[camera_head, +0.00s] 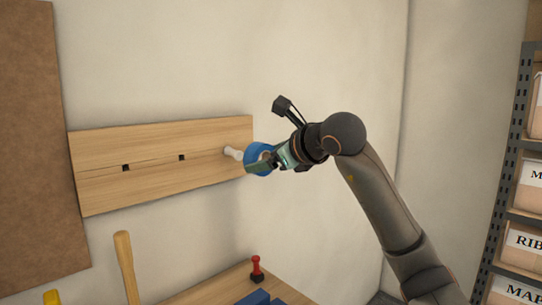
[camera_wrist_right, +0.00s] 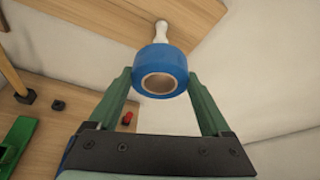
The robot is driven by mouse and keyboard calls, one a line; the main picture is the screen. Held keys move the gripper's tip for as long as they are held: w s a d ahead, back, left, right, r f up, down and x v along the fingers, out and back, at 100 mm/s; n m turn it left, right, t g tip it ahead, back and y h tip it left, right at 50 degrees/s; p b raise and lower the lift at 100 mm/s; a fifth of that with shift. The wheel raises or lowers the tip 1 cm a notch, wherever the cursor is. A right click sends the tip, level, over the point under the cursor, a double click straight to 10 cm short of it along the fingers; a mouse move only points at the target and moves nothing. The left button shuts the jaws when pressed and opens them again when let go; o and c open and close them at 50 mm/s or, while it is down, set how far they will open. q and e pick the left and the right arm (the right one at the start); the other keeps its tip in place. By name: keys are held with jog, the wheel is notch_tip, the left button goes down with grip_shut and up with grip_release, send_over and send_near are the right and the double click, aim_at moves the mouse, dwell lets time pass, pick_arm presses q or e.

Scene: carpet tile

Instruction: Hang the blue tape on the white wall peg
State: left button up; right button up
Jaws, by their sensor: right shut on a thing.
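The blue tape (camera_head: 251,155) is a roll with a brown core, held at the right end of the wooden board. My right gripper (camera_head: 263,165) is shut on it; in the right wrist view a green finger lies on each side of the tape (camera_wrist_right: 161,60). The white wall peg (camera_head: 233,153) sticks out of the board just left of the tape. In the right wrist view the peg (camera_wrist_right: 161,31) shows beyond the tape's far edge, not in its hole. I cannot tell whether they touch. My left gripper is not in view.
The wooden board (camera_head: 150,160) on the wall has two dark square holes. Below, a bench (camera_head: 205,288) holds a red-and-black object (camera_head: 256,270), a wooden handle (camera_head: 126,265) and blue items (camera_head: 258,298). A shelf with labelled boxes (camera_head: 525,205) stands at right.

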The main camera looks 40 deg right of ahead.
aim_at(238, 154)
jog(key=shift+w+p, duration=0.4)
jog(key=shift+w, duration=0.25)
jog(key=shift+w+a+p, duration=0.15)
jog(key=shift+w+p, duration=0.25)
jog(key=shift+w, duration=0.25)
jog(key=shift+w+p, duration=0.35)
jog(key=shift+w, duration=0.25)
jog(key=shift+w+a+p, duration=0.1)
jog(key=shift+w+p, duration=0.35)
jog(key=shift+w, duration=0.2)
jog(key=shift+w+p, duration=0.65)
jog(key=shift+w, duration=0.35)
jog(key=shift+w+a+p, duration=0.1)
jog(key=shift+w+p, duration=0.3)
jog(key=shift+w, duration=0.25)
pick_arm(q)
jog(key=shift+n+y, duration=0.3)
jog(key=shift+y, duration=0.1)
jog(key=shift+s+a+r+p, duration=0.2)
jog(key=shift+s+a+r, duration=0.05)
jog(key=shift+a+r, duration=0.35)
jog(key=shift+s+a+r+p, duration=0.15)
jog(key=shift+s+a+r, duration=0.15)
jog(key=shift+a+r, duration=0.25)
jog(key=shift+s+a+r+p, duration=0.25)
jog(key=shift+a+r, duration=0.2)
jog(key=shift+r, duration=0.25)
pick_arm(e)
jog(key=shift+w, duration=0.9)
